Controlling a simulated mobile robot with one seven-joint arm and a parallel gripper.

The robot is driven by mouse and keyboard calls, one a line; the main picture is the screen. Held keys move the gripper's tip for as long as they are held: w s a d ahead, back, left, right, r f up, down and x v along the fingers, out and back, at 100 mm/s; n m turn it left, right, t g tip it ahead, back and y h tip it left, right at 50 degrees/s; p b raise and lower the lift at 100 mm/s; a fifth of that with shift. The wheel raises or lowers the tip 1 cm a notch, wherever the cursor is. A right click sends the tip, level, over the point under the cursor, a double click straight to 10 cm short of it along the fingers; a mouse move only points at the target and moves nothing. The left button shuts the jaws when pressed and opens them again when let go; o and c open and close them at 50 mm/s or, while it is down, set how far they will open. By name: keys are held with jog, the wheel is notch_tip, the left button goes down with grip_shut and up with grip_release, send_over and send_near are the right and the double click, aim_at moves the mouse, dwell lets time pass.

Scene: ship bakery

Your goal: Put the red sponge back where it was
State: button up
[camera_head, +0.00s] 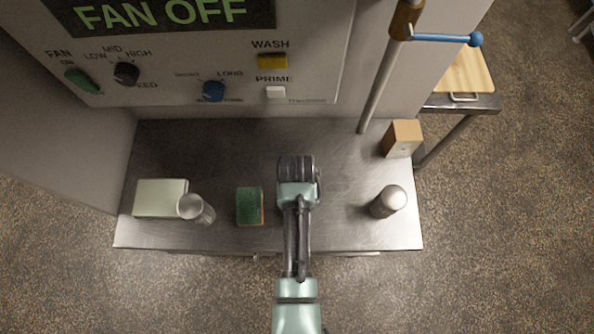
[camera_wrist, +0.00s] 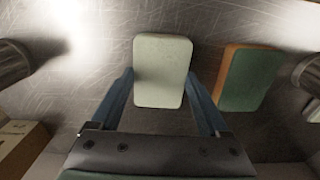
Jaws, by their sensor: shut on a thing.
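My gripper (camera_wrist: 160,85) is shut on a pale-topped sponge-like block (camera_wrist: 163,60), with one blue finger at each side. The block's sides hardly show, so I cannot see any red on it. I cannot tell whether it touches the steel counter. In the head view my gripper (camera_head: 298,168) points down over the middle of the counter and hides the block. A green-topped sponge with an orange body (camera_head: 249,206) lies on the counter just left of my gripper. It also shows right of the held block in the wrist view (camera_wrist: 250,80).
The steel counter (camera_head: 240,150) also bears a pale green box (camera_head: 158,197), a metal canister (camera_head: 196,209), another metal canister (camera_head: 388,201) and a wooden block (camera_head: 401,138). A control panel (camera_head: 200,60) stands behind. A pole (camera_head: 380,90) rises at the back right.

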jog(key=shift+f, duration=0.1)
jog(key=o, duration=1.3)
notch_tip(320, 180, up, 12)
jog(key=shift+r+b, duration=0.1)
jog(key=shift+b, duration=0.35)
jog(key=shift+s, duration=0.1)
